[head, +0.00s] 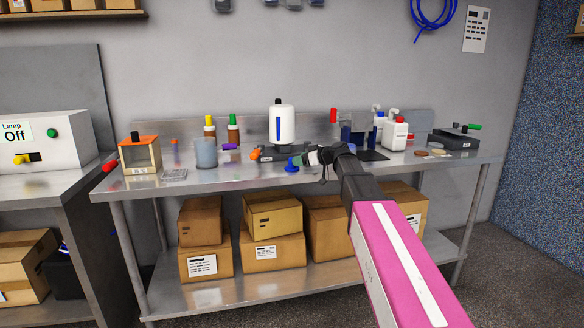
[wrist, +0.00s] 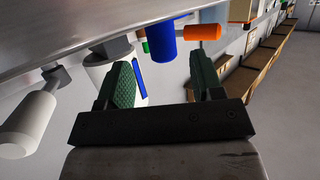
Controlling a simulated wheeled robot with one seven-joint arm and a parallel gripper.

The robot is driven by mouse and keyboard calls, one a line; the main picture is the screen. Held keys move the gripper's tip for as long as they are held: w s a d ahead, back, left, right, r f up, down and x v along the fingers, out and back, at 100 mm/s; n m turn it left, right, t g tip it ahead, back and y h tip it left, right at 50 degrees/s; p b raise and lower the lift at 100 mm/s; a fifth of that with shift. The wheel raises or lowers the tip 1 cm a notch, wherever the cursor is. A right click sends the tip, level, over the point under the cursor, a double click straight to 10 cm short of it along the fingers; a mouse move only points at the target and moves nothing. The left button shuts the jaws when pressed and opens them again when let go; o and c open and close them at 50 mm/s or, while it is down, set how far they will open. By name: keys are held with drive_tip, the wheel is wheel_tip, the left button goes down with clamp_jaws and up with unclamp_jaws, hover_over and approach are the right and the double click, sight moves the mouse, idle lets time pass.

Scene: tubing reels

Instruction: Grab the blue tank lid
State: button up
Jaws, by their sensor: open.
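A small blue piece (head: 291,165), which looks like the blue tank lid, sits on the metal bench near the front edge, just left of my gripper (head: 306,158). In the wrist view a blue cylinder (wrist: 161,40), apparently its knob, shows just beyond the fingertips, between their lines. The wrist view looks tipped over, with the bench top at its upper left. My gripper (wrist: 164,66) is open, its two green-padded fingers apart with nothing between them. The white tank (head: 281,125) with a blue stripe and dark top stands behind; it also shows behind the left finger (wrist: 98,66).
An orange-handled part (head: 256,154) lies left of the blue piece, and its handle shows in the wrist view (wrist: 205,32). A clear cup (head: 206,153) stands farther left. White bottles (head: 394,134) stand to the right. Boxes (head: 272,251) fill the lower shelf.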

sight(292, 168)
drive_tip(key=x, duration=0.4)
drive_tip(key=shift+a+f, duration=0.15)
drive_tip(key=shift+a, duration=0.15)
drive_tip(key=shift+c, duration=0.3)
drive_tip(key=c, duration=1)
